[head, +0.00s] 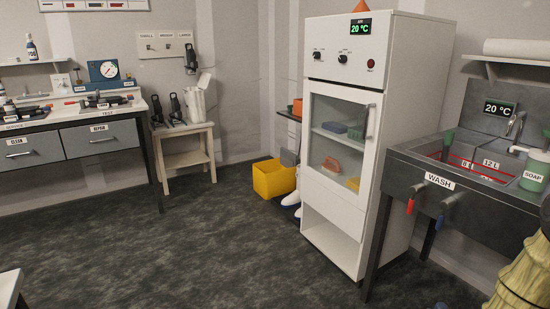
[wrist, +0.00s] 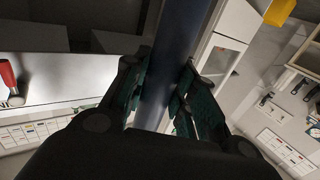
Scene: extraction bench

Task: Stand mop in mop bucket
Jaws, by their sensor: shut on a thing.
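My gripper (wrist: 163,92) shows in the wrist view, shut on the dark blue handle (wrist: 180,45) of the mop. The handle runs between the two green-padded fingers and out past the top edge. The mop's yellowish strands (head: 522,275) hang at the lower right edge of the head view, close to my body, with a dark band around them. The yellow mop bucket (head: 273,179) stands on the floor by the back wall, left of the white cabinet. A yellow corner of it (wrist: 280,10) shows at the top of the wrist view. The gripper is outside the head view.
The tall white cabinet (head: 345,225) stands close to the bucket's right. The wash sink (head: 480,195) is at the right, near the mop head. White boots (head: 292,198) stand beside the bucket. A small table (head: 185,150) is left of it. Open dark floor (head: 200,250) lies in front.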

